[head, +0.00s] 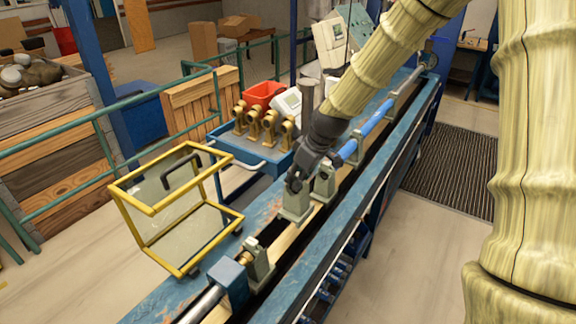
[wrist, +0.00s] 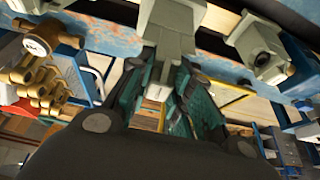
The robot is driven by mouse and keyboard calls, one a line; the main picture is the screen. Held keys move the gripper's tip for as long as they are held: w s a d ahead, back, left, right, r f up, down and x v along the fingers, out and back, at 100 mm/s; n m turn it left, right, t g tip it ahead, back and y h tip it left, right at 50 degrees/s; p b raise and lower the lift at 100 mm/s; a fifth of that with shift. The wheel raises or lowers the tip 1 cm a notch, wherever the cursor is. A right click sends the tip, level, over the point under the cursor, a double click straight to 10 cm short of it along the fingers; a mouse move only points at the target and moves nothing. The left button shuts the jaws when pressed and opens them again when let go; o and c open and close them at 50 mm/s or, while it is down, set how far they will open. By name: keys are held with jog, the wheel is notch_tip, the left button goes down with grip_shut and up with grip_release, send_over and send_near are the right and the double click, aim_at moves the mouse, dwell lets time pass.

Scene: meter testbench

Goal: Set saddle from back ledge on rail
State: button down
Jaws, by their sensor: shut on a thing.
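My gripper (head: 296,180) is shut on a grey-green saddle (head: 295,206), an upright block with a wider foot. In the wrist view the saddle (wrist: 172,38) stands between the two fingers (wrist: 163,82), its wide end away from the palm. The saddle is at the rail (head: 285,243), beside the blue back ledge (head: 265,213). I cannot tell whether its foot touches the rail. A similar saddle (head: 325,184) stands close behind it. Another support (head: 259,264) with a brass fitting stands nearer the front.
A blue pipe (head: 374,118) runs along the bench's far part. Several brass meters (head: 268,124) stand on a blue cart left of the bench, near a red bin (head: 262,92). A yellow-framed trolley (head: 175,210) stands at the left. Bare floor (head: 425,245) lies to the right.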

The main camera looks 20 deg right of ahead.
aim_at(296, 194)
jog(key=shift+w, duration=0.25)
jog(key=shift+w+a+f+b, duration=0.15)
jog(key=shift+f+b, duration=0.1)
jog(key=shift+b, duration=0.05)
jog(key=shift+f+b, duration=1.85)
jog(key=shift+f, duration=0.65)
jog(key=shift+s+f, duration=0.2)
jog(key=shift+f, duration=0.2)
jog(key=shift+f, duration=0.2)
jog(key=shift+f, duration=0.6)
jog(key=shift+f+b, duration=0.35)
